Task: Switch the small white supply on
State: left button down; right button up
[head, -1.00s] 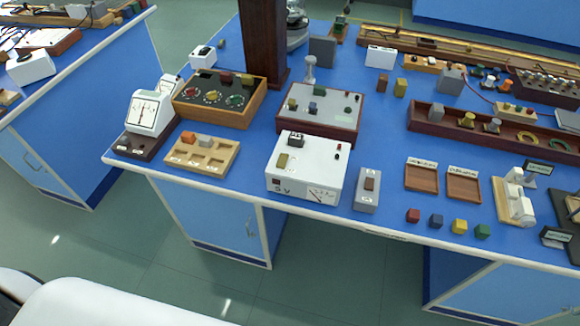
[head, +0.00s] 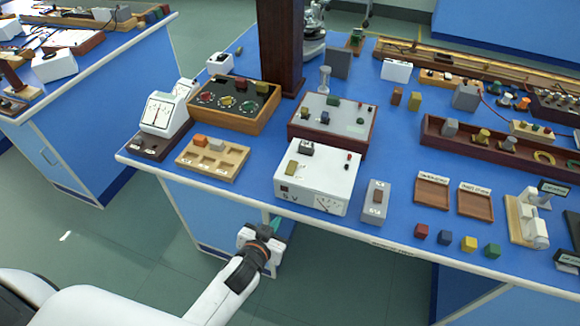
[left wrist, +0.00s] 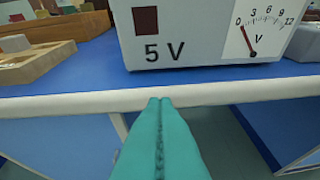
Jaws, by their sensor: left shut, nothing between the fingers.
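The small white supply (head: 325,170) stands at the front edge of the blue bench. Its front face bears "5 V", a needle meter and a small dark red square switch. In the left wrist view the supply (left wrist: 200,60) fills the top, with the dark red switch (left wrist: 146,21) at upper left and the meter (left wrist: 262,30) at upper right. My left gripper (head: 275,222) is shut and empty, just in front of and below the bench edge, apart from the supply. Its teal fingers (left wrist: 160,102) point toward the supply's front. The switch's position cannot be told. My right gripper is not in view.
A wooden tray (head: 240,167) with compartments lies left of the supply. A grey switch box (head: 372,215) stands close on its right. A grey-topped box (head: 347,110) is behind it. The white bench edge (left wrist: 70,106) runs between my fingers and the supply. The aisle in front is free.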

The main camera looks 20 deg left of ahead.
pick_arm(q)
notch_tip(320, 180, up, 15)
jog(key=w+n+t, duration=0.1)
jog(key=t, duration=0.2)
jog(key=shift+r, duration=0.1)
jog(key=p, duration=0.2)
send_over(290, 172)
jog(key=s, duration=0.1)
jog(key=shift+s+f, duration=0.1)
jog(key=shift+f, duration=0.25)
jog(key=f, duration=0.1)
jog(key=w+f, duration=0.1)
jog(key=f, duration=0.1)
jog(key=shift+f+b, duration=0.2)
jog(key=shift+b, duration=0.1)
jog(key=shift+w+f, duration=0.1)
jog(key=shift+f, duration=0.4)
